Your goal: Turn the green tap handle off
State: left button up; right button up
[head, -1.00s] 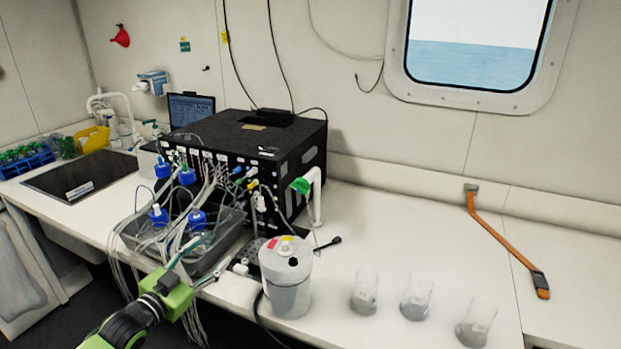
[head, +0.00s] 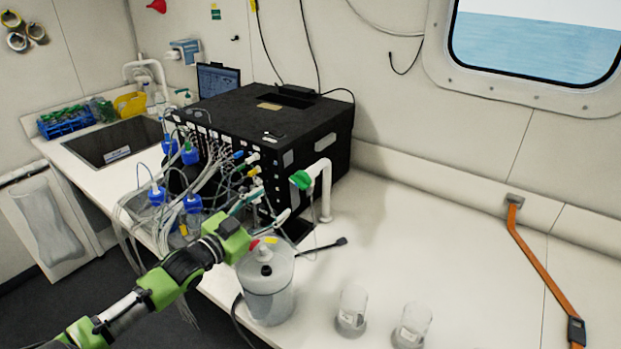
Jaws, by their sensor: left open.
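The green tap handle (head: 301,180) sits on the end of a white bent tap pipe (head: 326,190), in front of the black box's right part. My left gripper (head: 275,203) is open, with its fingers spread toward the handle from the lower left. It looks empty and a small gap shows between the fingertips and the handle; I cannot tell the depth between them. A smaller green handle (head: 183,92) shows farther back near the sink. My right gripper is not in view.
Clear beakers (head: 352,312) stand at the front. The counter right of the tap is mostly clear.

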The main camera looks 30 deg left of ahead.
aim_at(296, 184)
pick_arm(q)
jog(key=w+p, duration=0.1)
jog(key=w, duration=0.3)
jog(key=w+p, duration=0.1)
jog(key=w, duration=0.3)
jog(key=w+d+p, duration=0.1)
jog(key=w, duration=0.3)
jog(key=shift+w+r, duration=0.1)
jog(key=shift+w, duration=0.65)
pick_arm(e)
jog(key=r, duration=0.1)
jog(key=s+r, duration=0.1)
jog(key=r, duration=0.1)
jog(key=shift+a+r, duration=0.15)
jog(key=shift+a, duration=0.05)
pick_arm(q)
jog(key=c, duration=1.1)
